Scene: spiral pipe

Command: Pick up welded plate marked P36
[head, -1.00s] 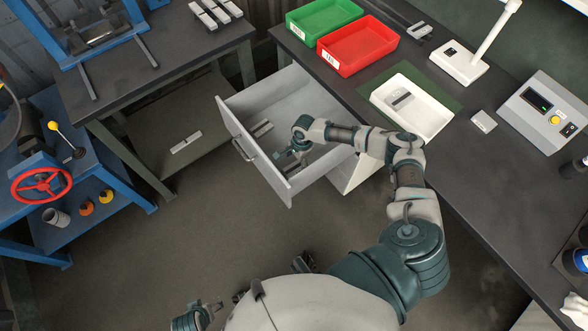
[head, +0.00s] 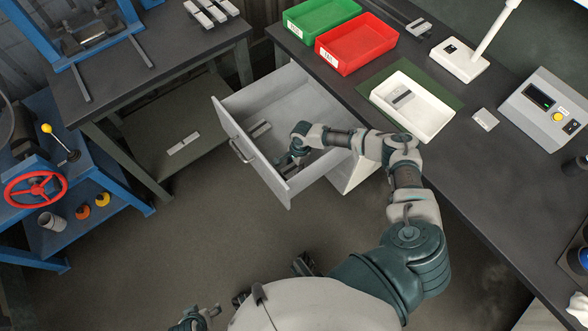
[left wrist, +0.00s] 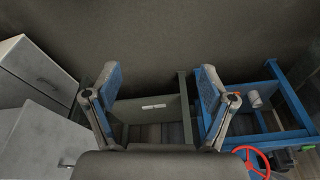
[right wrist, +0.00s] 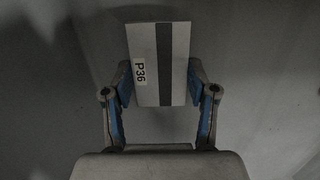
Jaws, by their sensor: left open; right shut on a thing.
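The welded plate marked P36 (right wrist: 148,70) is pale, with a dark stripe and a black-on-white label. In the right wrist view it is between the fingers of my right gripper (right wrist: 160,88), which is shut on it. In the head view my right gripper (head: 286,161) is low inside the open drawer (head: 238,155), and the plate is hard to make out there. My left gripper (left wrist: 159,82) is open and empty, away from the drawer. It shows partly at the bottom of the head view (head: 198,318).
Another plate (head: 260,130) lies in the drawer. A white tray (head: 437,122) with a plate (head: 403,98) stands on the bench, beside a red bin (head: 357,44) and a green bin (head: 321,18). The drawer walls surround my right gripper. The floor is clear.

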